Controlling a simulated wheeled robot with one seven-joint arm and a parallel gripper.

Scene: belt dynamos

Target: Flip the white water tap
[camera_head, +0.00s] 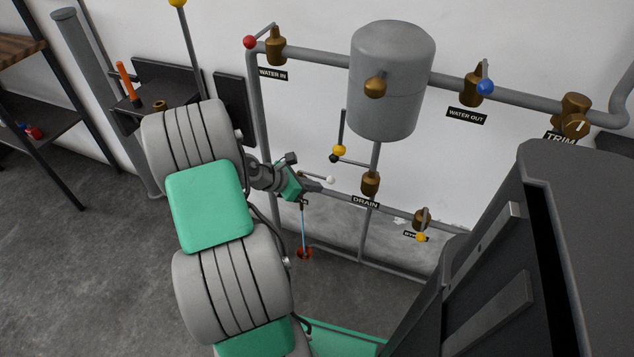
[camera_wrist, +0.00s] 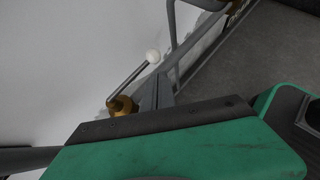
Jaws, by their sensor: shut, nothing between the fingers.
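The white tap's round knob (camera_head: 330,180) shows just right of my gripper in the head view. In the wrist view the white knob (camera_wrist: 152,56) sits at the end of a thin grey lever (camera_wrist: 133,77), which slants up and right from a brass valve body (camera_wrist: 120,105). My gripper (camera_head: 319,187) is shut and empty. Its fingers (camera_wrist: 162,82) are right beside the lever, below the knob; I cannot tell whether they touch it. In the head view my gripper hides most of the lever and valve body.
A grey tank (camera_head: 392,75) hangs above right, with red (camera_head: 250,42), blue (camera_head: 486,87) and yellow (camera_head: 339,150) tap knobs on nearby pipes. A thin blue rod reaches a red-orange piece (camera_head: 304,253) below. A dark cabinet (camera_head: 560,230) stands at right. Floor at left is clear.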

